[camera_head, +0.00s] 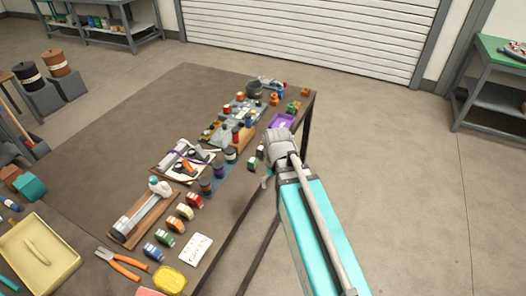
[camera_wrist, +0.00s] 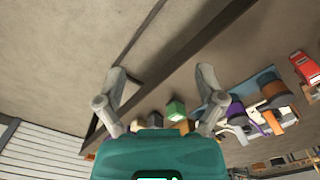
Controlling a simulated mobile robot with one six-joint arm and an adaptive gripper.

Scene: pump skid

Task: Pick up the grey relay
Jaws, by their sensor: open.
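My gripper (camera_wrist: 161,72) is open and empty, with its two fingers spread wide in the wrist view. In the head view my gripper (camera_head: 268,170) is at the right edge of the brown table (camera_head: 130,95), partly hidden by my own arm. A small green block (camera_wrist: 175,109) shows between the fingers, beyond the gripper body. A small dark grey block (camera_wrist: 155,117), possibly the grey relay, lies beside it. I cannot tell for sure which piece is the grey relay.
A purple tray (camera_head: 283,121) lies behind my gripper near the table edge. Several coloured spools and assemblies crowd the table to the left. Pliers (camera_head: 122,263), a yellow tray (camera_head: 38,255) and a white card (camera_head: 195,248) lie nearer.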

